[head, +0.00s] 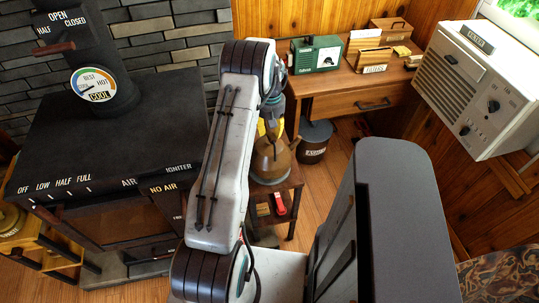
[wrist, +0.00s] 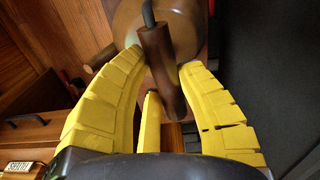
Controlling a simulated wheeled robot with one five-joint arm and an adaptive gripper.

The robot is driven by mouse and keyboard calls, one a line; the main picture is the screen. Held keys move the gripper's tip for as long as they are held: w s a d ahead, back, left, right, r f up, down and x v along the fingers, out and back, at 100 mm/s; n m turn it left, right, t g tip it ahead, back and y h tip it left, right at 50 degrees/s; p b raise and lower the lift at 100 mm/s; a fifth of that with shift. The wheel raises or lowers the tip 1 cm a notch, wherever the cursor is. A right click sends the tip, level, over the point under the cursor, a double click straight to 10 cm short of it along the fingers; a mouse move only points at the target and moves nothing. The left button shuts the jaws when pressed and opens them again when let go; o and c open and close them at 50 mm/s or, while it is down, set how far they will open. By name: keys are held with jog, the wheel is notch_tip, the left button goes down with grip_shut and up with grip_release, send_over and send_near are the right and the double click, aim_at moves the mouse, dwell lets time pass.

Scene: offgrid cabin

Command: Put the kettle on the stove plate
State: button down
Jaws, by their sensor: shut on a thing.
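The kettle (head: 272,166) is brownish and rounded, with a spout at its right. It is at a small dark wooden stand (head: 287,186) in the head view; I cannot tell whether it rests there or hangs just above. In the wrist view its body (wrist: 190,22) is at the top and its brown handle (wrist: 160,65) runs between my yellow fingers. My gripper (wrist: 163,60) is shut on that handle; in the head view my arm partly hides it. The black stove (head: 120,130) stands left of my arm, its flat top bare where visible. I cannot make out a separate plate on it.
The stovepipe with a gauge (head: 92,84) rises at the stove's back left. A desk (head: 345,82) with a green device (head: 315,54) stands behind the kettle. A dark bin (head: 314,142) is right of the kettle. A cream wall unit (head: 478,88) juts out at right.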

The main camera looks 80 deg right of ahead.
jog(key=shift+d+r+p, duration=0.1)
jog(key=shift+r+p, duration=0.5)
jog(key=shift+r, duration=1)
jog(key=shift+f, duration=0.1)
dwell(0.5)
